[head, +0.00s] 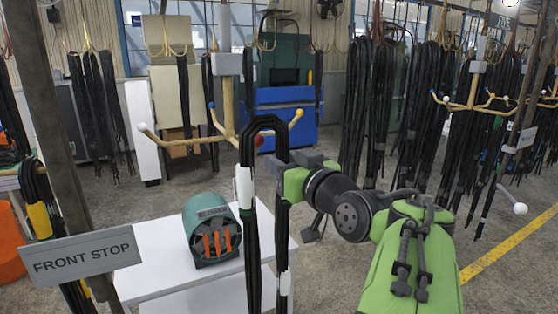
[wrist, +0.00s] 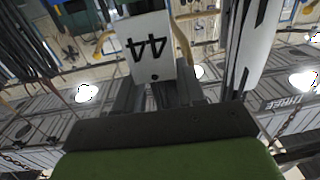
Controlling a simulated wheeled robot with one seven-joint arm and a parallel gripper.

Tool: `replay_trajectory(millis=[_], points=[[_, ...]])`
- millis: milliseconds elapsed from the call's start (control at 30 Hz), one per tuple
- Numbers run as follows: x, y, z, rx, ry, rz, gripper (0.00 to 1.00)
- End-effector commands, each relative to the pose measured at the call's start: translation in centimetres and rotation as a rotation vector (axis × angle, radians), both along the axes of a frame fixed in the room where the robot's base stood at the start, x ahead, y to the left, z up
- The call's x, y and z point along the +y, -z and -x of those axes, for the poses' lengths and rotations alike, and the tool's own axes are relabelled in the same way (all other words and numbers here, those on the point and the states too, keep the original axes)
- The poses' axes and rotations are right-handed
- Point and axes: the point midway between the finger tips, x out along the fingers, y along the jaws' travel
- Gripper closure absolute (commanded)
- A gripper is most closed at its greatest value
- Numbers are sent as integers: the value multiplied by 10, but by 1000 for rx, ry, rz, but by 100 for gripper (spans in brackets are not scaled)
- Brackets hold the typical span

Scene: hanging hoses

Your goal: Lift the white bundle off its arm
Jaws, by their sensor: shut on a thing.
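The white bundle (head: 245,187) is a loop of black hoses with white bands, hanging in the middle of the head view. Its curved top stands above the red tip (head: 258,141) of a rack arm, which shows inside the loop. I cannot tell whether the loop touches any arm. My gripper (head: 281,168) comes from the right and is shut on the bundle's right-hand strand, below the top bend. In the wrist view, black hoses with a white band (wrist: 259,42) run along the right; my gripper (wrist: 158,92) hides the grip itself.
A white table (head: 165,285) with a green motor (head: 211,232) stands below left. A FRONT STOP sign (head: 82,254) is at far left. Other hose bundles (head: 385,100) hang behind.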

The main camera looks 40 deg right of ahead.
Motion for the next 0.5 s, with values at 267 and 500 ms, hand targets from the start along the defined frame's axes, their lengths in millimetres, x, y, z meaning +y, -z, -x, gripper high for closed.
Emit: replay_trajectory(millis=[267,500], points=[[7,0,21,-5,1,2,100],[13,0,40,-4,1,3,100]])
